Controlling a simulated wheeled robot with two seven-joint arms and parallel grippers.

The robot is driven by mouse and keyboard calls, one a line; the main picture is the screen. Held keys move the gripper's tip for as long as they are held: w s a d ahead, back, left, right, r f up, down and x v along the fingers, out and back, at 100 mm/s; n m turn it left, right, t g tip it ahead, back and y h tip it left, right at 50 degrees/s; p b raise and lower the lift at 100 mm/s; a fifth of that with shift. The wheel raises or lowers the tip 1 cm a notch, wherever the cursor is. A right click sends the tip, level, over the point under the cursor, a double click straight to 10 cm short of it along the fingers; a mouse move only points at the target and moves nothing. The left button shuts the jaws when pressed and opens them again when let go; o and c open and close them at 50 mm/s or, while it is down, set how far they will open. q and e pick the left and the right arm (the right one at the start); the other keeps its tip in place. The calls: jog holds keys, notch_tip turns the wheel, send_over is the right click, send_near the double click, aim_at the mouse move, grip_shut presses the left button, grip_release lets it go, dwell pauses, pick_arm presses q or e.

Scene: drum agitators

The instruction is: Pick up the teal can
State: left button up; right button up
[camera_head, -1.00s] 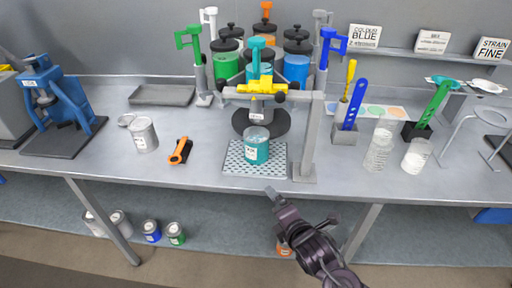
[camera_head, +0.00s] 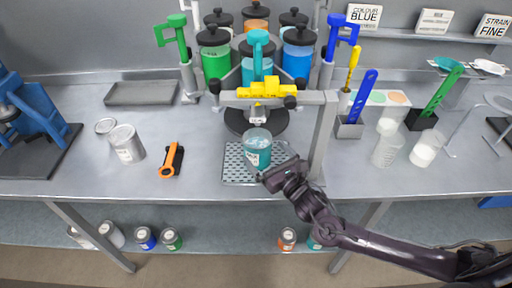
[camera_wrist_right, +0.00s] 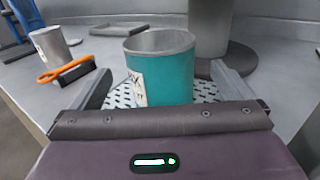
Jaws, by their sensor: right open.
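The teal can (camera_head: 257,150) stands upright and open-topped on the perforated tray (camera_head: 236,176), under the dispenser. A white label shows on its side. In the right wrist view the teal can (camera_wrist_right: 163,72) stands ahead of the palm, between the two fingers. My right gripper (camera_head: 268,172) is at the front of the tray, close beside the can. In the right wrist view the right gripper (camera_wrist_right: 165,88) is open, with a finger on each side of the can and gaps showing. My left gripper is not in view.
The dispenser's grey post (camera_head: 322,140) rises just right of the can. A clear beaker (camera_head: 387,149) and a white cup (camera_head: 427,148) stand to the right.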

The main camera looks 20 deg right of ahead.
aim_at(250, 136)
jog(key=shift+w+a+r, duration=0.1)
jog(key=shift+w+r, duration=0.05)
jog(key=shift+w, duration=0.35)
jog(key=x, duration=0.1)
jog(key=p+x, duration=0.1)
jog(key=x, duration=0.1)
jog(key=shift+f+p, duration=0.25)
jog(key=shift+p, duration=0.05)
jog(key=shift+x, duration=0.8)
jog(key=shift+f, duration=0.15)
jog(key=c, duration=1.4)
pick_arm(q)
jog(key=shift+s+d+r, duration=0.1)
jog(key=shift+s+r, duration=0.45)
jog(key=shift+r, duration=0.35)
pick_arm(e)
jog(key=shift+c, duration=0.2)
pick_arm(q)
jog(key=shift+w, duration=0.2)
